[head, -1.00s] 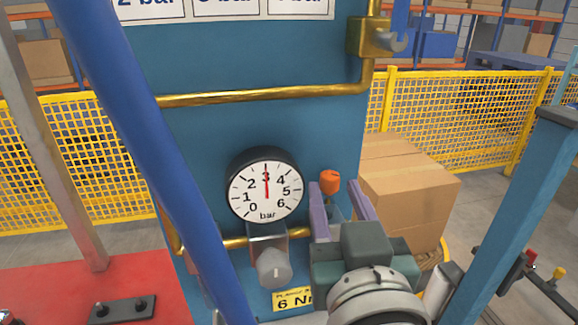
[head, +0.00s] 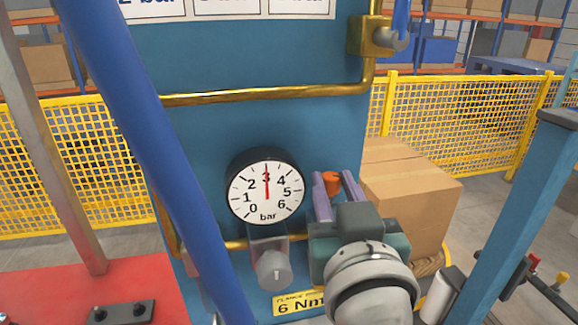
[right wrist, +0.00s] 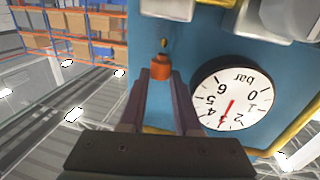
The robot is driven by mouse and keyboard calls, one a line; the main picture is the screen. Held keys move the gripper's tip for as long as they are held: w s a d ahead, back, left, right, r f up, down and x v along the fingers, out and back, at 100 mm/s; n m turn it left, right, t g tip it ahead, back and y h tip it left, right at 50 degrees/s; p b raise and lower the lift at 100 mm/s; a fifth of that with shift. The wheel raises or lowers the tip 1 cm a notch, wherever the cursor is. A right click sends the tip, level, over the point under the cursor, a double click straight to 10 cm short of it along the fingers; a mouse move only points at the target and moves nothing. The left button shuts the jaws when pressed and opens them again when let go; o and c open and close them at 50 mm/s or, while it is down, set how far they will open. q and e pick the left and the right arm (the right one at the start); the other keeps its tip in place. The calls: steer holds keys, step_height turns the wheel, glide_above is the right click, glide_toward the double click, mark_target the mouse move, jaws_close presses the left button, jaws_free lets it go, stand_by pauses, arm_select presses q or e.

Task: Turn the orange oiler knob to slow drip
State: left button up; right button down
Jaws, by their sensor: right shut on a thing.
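The orange oiler knob (head: 332,183) is at the right edge of the blue panel, right of the pressure gauge. My right gripper (head: 338,182) has its two purple fingers on either side of the knob and is shut on it. In the right wrist view the knob (right wrist: 160,67) sits between the fingertips, with a small brass part beyond it. The knob's lower part is hidden by my fingers, and its setting cannot be read. My left gripper does not show.
The gauge (head: 265,192) reads about 3 bar. A grey regulator knob (head: 272,268) is below it. A brass pipe (head: 260,95) crosses the panel above. Cardboard boxes (head: 410,200) stand close on the right. A blue post crosses the left side.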

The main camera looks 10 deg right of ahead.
steer(key=shift+r+n+y, duration=0.1)
steer(key=shift+n+y, duration=0.2)
steer(key=shift+y, duration=0.2)
steer(key=shift+d+n+y+p, duration=0.2)
steer(key=shift+n+y+p, duration=0.1)
steer(key=shift+n+y, duration=0.3)
steer(key=y, duration=0.1)
steer(key=n+y, duration=0.1)
steer(key=shift+d+y+b, duration=0.2)
steer(key=shift+y+b, duration=0.15)
steer(key=shift+y, duration=0.05)
steer(key=n+y+b, duration=0.1)
steer(key=b, duration=0.1)
steer(key=n+g+y+b, duration=0.1)
steer(key=y+b, duration=0.1)
steer(key=n+y+b, duration=0.2)
steer(key=shift+w+d+f, duration=0.1)
steer(key=shift+d+f, duration=0.2)
steer(key=shift+r+n+g+y+b, duration=0.2)
steer(key=shift+n+g+y+b, duration=0.25)
steer(key=shift+y+b, duration=0.4)
steer(key=c, duration=0.9)
jaws_free()
